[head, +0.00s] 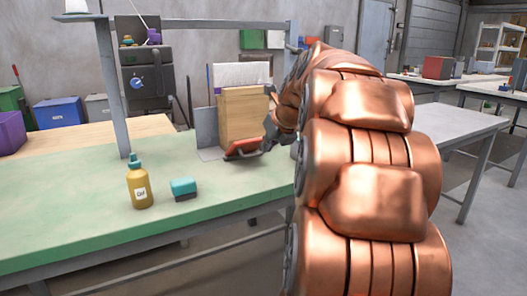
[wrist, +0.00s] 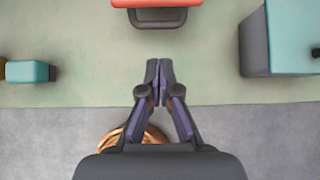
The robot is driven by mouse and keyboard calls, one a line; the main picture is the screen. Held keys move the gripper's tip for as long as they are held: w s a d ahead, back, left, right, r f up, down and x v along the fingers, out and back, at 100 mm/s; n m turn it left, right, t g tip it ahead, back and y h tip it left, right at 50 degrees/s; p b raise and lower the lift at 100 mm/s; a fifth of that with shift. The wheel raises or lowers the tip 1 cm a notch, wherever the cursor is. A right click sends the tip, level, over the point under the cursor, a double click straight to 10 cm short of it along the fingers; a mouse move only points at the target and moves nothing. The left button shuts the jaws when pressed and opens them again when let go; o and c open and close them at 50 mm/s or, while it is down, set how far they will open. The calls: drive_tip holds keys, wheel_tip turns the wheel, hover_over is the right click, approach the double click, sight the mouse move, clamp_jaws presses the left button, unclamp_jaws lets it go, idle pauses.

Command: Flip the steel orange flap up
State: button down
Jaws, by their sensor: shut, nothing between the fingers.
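The orange flap (head: 243,147) lies low and tilted at the front foot of a wooden box (head: 244,115) on the green bench. A dark bar handle (wrist: 157,18) runs along its front edge. In the wrist view the flap (wrist: 157,3) shows at the top edge, partly cut off. My gripper (wrist: 158,66) is shut and empty, with its fingertips apart from the handle, short of it in the wrist view. In the head view my gripper (head: 270,132) is beside the flap's right end, partly hidden by my copper arm.
A yellow bottle (head: 140,186) and a teal block (head: 184,188) stand on the bench's left front. A dark and teal box (wrist: 255,45) stands right of the flap in the wrist view. The bench (head: 70,225) is clear around the handle.

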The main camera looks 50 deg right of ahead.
drive_tip(key=b+x, duration=0.2)
drive_tip(key=x, duration=0.7)
drive_tip(key=shift+w+f+b, duration=0.15)
drive_tip(key=shift+f+b, duration=0.1)
drive_tip(key=shift+b, duration=0.15)
drive_tip(key=shift+r+p, duration=0.35)
drive_tip(key=shift+p, duration=0.4)
drive_tip(key=shift+r+p, duration=0.15)
drive_tip(key=shift+p, duration=0.9)
drive_tip(key=shift+w+r+g+p, duration=0.1)
drive_tip(key=shift+g+p, duration=0.2)
drive_tip(key=shift+p, duration=0.35)
